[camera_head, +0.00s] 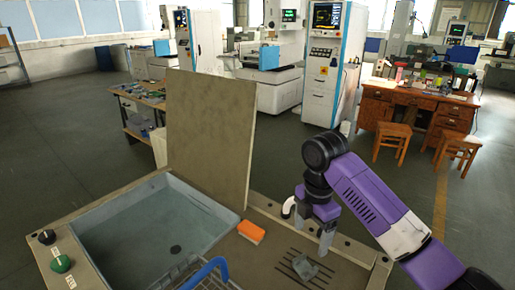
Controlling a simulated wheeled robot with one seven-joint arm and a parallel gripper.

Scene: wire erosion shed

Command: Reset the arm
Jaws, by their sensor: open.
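My arm, purple and black, reaches in from the lower right of the head view. My gripper (308,235) points down over the right part of the sink bench, its two fingers apart. Nothing shows between the fingers. A small grey part (304,267) lies on the slotted area of the bench top, just below and left of the right finger. I cannot tell whether the finger touches it.
A blue-grey basin (150,235) is sunk in the bench, with a wire basket (205,275) at its front edge. An orange block (251,232) lies beside the basin. An upright panel (208,135) stands behind. A wooden desk (415,105) and stools (392,132) stand farther back.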

